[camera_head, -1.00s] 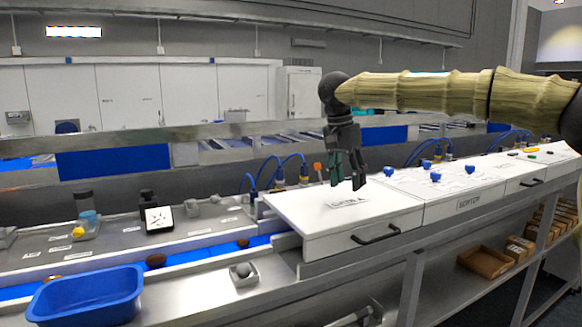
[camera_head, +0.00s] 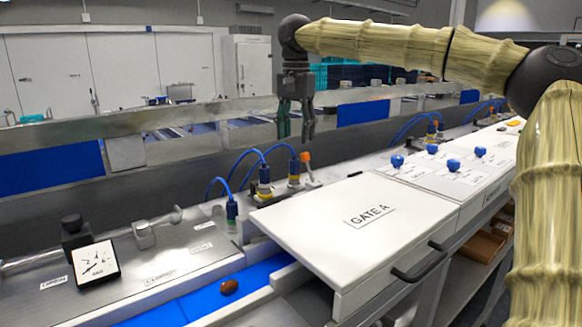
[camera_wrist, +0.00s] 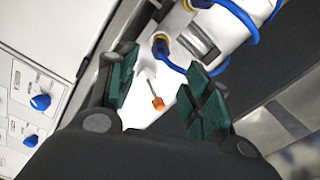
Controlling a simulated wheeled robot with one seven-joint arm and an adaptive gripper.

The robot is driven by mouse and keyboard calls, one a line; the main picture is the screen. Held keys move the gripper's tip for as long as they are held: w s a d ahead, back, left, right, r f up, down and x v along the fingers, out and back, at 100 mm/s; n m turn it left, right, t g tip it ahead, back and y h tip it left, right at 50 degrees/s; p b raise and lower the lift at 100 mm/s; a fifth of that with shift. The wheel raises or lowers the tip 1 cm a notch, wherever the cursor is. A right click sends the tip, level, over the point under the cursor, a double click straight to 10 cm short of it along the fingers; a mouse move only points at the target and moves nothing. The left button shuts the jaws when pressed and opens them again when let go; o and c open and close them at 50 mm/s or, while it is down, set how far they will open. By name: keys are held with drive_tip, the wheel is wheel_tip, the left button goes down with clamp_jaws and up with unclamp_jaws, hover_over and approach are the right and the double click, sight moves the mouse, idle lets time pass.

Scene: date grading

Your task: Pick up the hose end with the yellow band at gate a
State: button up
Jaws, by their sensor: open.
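Three blue hose ends stand beside the GATE A box (camera_head: 340,245) in the head view: a left one (camera_head: 231,208), a middle one (camera_head: 265,174) and a right one (camera_head: 293,168). Which carries the yellow band is hard to tell there. In the wrist view a yellow band (camera_wrist: 160,38) shows around a blue hose end beyond my fingertips, and part of a second yellow-ringed fitting shows at the top edge. My gripper (camera_head: 296,125) points down, open and empty, above the hose ends. Its green-padded fingers (camera_wrist: 162,88) are apart in the wrist view.
An orange-topped lever (camera_head: 305,158) stands close to the right hose end and shows between my fingers in the wrist view (camera_wrist: 157,103). Blue knobs (camera_head: 453,165) stand on the panel to the right. A dial gauge (camera_head: 96,262) and a brown date (camera_head: 229,287) are at left.

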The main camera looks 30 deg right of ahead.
sight(294, 160)
drive_tip(key=f, duration=0.4)
drive_tip(key=shift+w, duration=0.4)
drive_tip(key=shift+s+p, duration=0.2)
drive_tip(key=shift+p, duration=0.15)
drive_tip(key=f, duration=0.1)
drive_tip(key=f+p, duration=0.1)
drive_tip(key=f, duration=0.2)
drive_tip(key=shift+s+a, duration=0.3)
drive_tip(key=shift+s, duration=0.1)
drive_tip(key=shift+f+p, duration=0.3)
drive_tip(key=shift+f, duration=0.2)
drive_tip(key=c, duration=1.1)
